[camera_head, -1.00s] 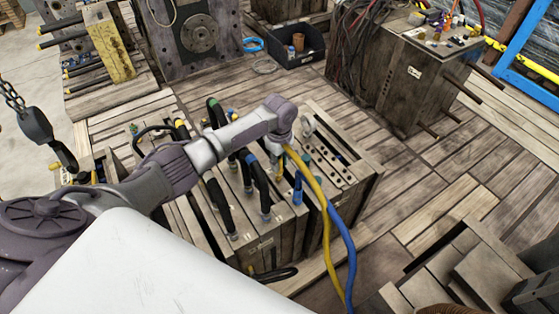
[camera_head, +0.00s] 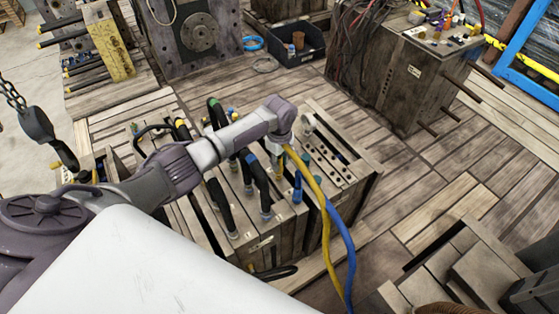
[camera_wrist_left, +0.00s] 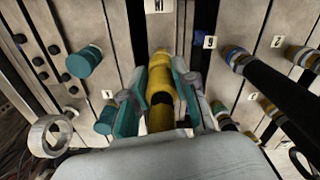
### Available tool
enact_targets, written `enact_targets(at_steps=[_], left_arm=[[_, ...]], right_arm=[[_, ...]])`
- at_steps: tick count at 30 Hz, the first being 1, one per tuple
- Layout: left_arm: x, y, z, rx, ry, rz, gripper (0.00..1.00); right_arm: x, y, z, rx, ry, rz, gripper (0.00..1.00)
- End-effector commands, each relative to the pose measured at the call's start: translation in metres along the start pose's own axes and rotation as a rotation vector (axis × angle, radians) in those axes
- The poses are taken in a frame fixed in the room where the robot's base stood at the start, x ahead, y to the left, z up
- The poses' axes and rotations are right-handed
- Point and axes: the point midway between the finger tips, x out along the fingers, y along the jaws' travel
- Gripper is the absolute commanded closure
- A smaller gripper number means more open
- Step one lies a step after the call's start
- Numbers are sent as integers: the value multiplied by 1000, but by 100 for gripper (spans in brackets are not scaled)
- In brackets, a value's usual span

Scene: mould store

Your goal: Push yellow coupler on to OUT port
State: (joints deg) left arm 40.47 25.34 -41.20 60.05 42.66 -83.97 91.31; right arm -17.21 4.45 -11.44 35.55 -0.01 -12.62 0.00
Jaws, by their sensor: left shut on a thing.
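In the left wrist view the yellow coupler (camera_wrist_left: 160,95) sits between the two fingers of my left gripper (camera_wrist_left: 161,84). The gripper is shut on it. The coupler's far end points at the pale face of the mould, below a small plate with lettering (camera_wrist_left: 157,6). I cannot tell whether it touches a port, and I cannot read an OUT mark. In the head view my left gripper (camera_head: 276,158) is over the mould (camera_head: 290,240), and the yellow hose (camera_head: 315,190) runs down from it to the right. My right gripper is not in view.
A blue hose (camera_head: 345,245) hangs beside the yellow one, from a blue coupler (camera_head: 297,188). Several black hoses (camera_head: 220,205) stand left of the gripper.

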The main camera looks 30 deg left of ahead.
Motion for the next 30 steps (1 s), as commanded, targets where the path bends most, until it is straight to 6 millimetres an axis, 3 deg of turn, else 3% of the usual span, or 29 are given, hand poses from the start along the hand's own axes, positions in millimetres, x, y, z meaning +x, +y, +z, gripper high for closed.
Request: enact_targets(at_steps=[30], left_arm=[[14, 0, 0, 0, 0, 0, 100]], right_arm=[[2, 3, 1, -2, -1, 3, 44]])
